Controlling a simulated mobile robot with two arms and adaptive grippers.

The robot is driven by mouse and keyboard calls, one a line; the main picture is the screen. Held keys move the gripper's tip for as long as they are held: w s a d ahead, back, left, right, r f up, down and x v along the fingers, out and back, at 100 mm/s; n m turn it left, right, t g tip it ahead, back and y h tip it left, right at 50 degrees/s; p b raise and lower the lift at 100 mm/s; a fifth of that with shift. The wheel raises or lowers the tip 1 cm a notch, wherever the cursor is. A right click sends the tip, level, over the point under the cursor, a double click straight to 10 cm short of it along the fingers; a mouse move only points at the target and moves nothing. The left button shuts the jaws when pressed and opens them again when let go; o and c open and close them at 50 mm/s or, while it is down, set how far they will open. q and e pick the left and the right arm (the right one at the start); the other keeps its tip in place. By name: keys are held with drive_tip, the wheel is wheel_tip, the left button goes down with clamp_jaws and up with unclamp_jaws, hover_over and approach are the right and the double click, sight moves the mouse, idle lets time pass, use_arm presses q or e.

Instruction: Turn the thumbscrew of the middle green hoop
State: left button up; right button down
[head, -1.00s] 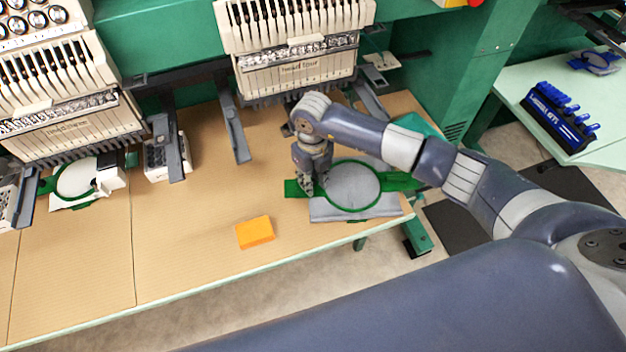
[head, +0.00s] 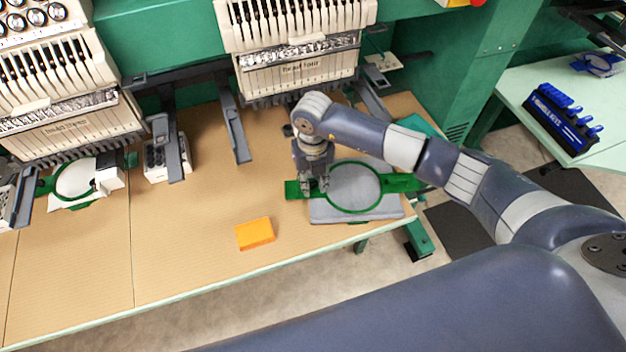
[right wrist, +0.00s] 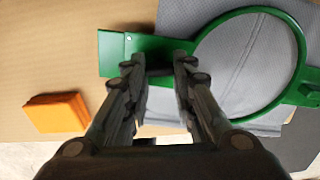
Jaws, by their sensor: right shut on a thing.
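A green hoop (head: 378,193) with grey fabric lies flat at the right end of the tan table, below a machine head. In the right wrist view its round ring (right wrist: 300,50) is at the upper right, with a flat green arm (right wrist: 115,54) to the left. My right gripper (head: 316,188) points down at that left arm, beside the ring. In the right wrist view its fingers (right wrist: 160,75) stand on either side of the arm and are shut on it. I cannot make out the thumbscrew clearly. My left gripper is not in view.
An orange block (head: 255,233) lies left of the hoop, near the table's front edge. Another green hoop (head: 72,196) with white fabric is at the left. Grey machine arms (head: 235,130) reach over the table. The table's middle is clear.

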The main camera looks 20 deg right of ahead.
sight(312, 185)
drive_tip(key=shift+m, duration=0.6)
idle(1.6)
drive_tip(key=c, duration=1.3)
unclamp_jaws()
wheel_tip(312, 185, up, 12)
